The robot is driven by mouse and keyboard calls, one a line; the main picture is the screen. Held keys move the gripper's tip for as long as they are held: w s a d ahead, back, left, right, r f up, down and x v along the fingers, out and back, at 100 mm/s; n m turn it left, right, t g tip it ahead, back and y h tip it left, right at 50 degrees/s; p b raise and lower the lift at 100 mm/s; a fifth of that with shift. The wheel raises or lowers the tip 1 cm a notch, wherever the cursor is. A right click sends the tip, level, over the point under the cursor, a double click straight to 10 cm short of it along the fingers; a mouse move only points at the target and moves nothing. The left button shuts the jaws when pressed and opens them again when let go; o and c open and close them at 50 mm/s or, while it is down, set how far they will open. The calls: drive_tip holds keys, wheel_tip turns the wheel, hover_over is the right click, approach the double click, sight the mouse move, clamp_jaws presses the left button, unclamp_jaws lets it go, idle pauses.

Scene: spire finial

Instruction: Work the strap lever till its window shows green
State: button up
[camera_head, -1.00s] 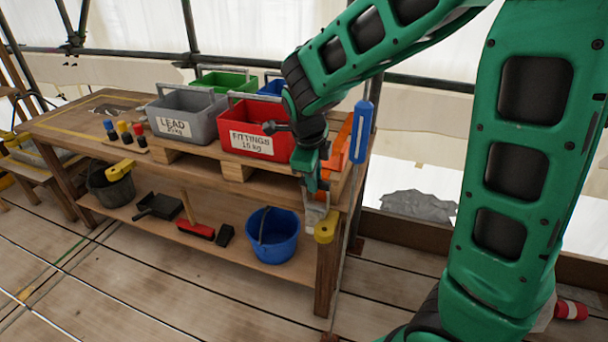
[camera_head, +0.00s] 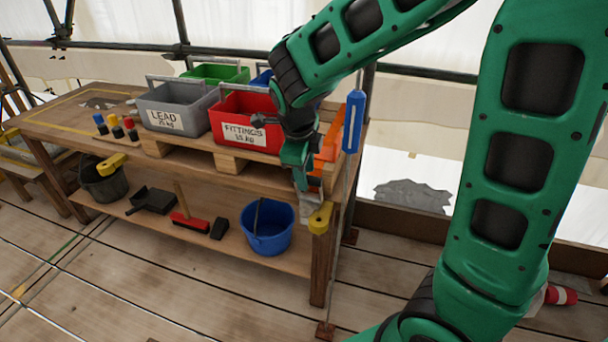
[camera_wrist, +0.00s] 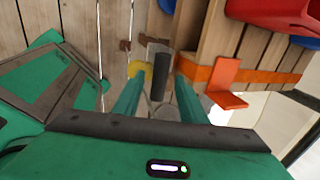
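An orange strap (camera_head: 331,150) runs over the right end of the pallet on the bench; it also shows in the wrist view (camera_wrist: 196,71) with an orange block (camera_wrist: 230,78) standing out from it. A dark round handle (camera_wrist: 158,78), likely the strap lever's grip, lies between my fingers in the wrist view, with a pale grey part behind it. My gripper (camera_head: 303,188) points down at the bench's right end. Its two green fingers (camera_wrist: 157,98) are apart, with visible gaps on both sides of the handle. I cannot make out a window or its colour.
A red FITTINGS crate (camera_head: 247,130) and grey LEAD crate (camera_head: 177,112) stand on the pallet left of my gripper. A yellow cap (camera_head: 320,218) is close by at the bench corner. A blue handle (camera_head: 354,120) hangs upright to the right. A blue bucket (camera_head: 267,228) sits below.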

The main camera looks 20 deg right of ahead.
drive_tip(key=v, duration=0.9)
drive_tip(key=shift+r, duration=0.35)
drive_tip(key=s+d+f+n+g+y, duration=0.1)
drive_tip(key=s+d+f+n, duration=0.1)
drive_tip(key=s+d+n, duration=0.7)
drive_tip(key=s+d+f+n+g+y, duration=0.1)
drive_tip(key=s+d+f+n+g, duration=0.1)
drive_tip(key=s+d+n, duration=0.7)
drive_tip(key=s+f+n, duration=0.1)
drive_tip(key=s, duration=0.6)
drive_tip(key=shift+f+n+y, duration=0.3)
drive_tip(key=shift+n, duration=0.1)
